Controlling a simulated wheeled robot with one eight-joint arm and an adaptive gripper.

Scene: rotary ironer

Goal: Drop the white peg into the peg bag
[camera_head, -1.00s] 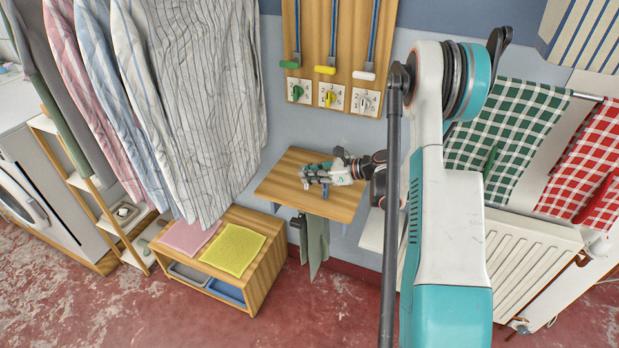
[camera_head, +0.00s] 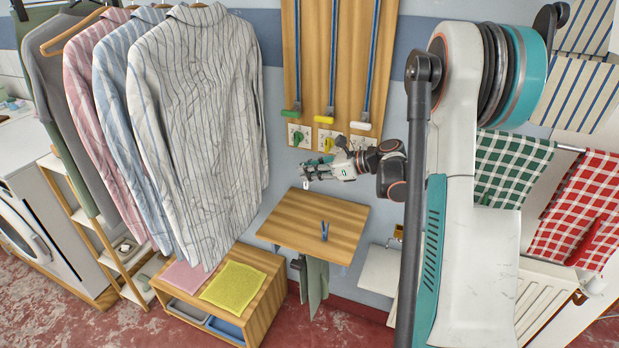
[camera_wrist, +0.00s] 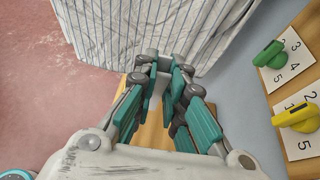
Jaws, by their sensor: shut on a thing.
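My gripper (camera_head: 309,175) is raised above the wooden flap table (camera_head: 283,226), in front of the blue-grey wall. Its fingers are shut on the white peg (camera_head: 306,185), a small pale piece that shows just below the fingertips. In the wrist view my gripper (camera_wrist: 164,64) has its fingertips close together, and the peg is mostly hidden between them. A blue peg (camera_head: 325,231) stands on the table below my gripper.
A striped shirt (camera_head: 195,110) hangs close on the left. A board with green, yellow and white handles and number dials (camera_head: 328,139) is on the wall behind. A low bench with a yellow cloth (camera_head: 233,287) stands below left. A green cloth (camera_head: 315,285) hangs under the table.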

